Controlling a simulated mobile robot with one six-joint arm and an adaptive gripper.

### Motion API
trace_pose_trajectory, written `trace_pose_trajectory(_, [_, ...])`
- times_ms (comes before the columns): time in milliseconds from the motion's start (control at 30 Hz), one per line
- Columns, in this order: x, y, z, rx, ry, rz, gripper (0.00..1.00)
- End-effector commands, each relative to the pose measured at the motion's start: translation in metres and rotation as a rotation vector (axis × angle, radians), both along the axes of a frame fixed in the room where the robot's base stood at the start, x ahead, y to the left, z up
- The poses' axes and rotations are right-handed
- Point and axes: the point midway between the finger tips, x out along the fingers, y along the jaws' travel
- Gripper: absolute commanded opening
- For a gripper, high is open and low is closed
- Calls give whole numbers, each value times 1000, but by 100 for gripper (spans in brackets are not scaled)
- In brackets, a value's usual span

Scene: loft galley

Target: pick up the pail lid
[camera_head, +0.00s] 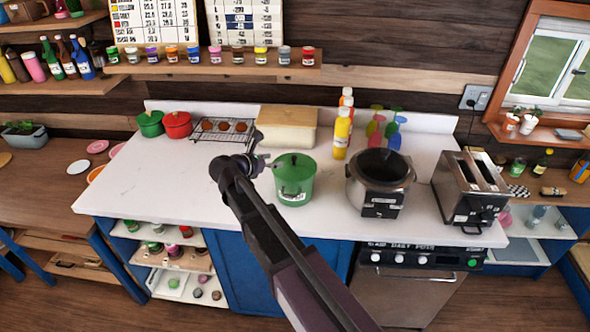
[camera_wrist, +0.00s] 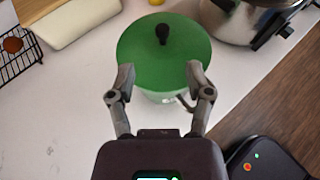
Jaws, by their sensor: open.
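A green pail (camera_head: 294,189) stands upright near the front of the white counter, in the middle of the head view. Its green pail lid (camera_wrist: 150,55) lies on top and has a black knob (camera_wrist: 163,34) at its centre. In the head view the lid (camera_head: 295,163) is partly behind my gripper. My gripper (camera_wrist: 160,75) is open and empty. In the wrist view its two fingertips are spread over the near edge of the lid, short of the knob. I cannot tell whether the fingers touch the lid. The wrist view shows the pail's pale lower side (camera_wrist: 160,97).
A metal pot (camera_head: 380,180) stands right of the pail, with a toaster (camera_head: 470,190) beyond it. Behind are a bread box (camera_head: 287,128), a wire rack (camera_head: 222,130) and a yellow bottle (camera_head: 342,134). The counter (camera_head: 170,185) left of the pail is clear.

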Motion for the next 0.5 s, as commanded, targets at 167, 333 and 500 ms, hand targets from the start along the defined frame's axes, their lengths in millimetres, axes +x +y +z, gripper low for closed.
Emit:
trace_pose_trajectory(167, [21, -17, -14, 0, 0, -2, 66])
trace_pose_trajectory(333, [33, -27, -20, 0, 0, -1, 66])
trace_pose_trajectory(500, [38, -31, -21, 0, 0, 0, 66])
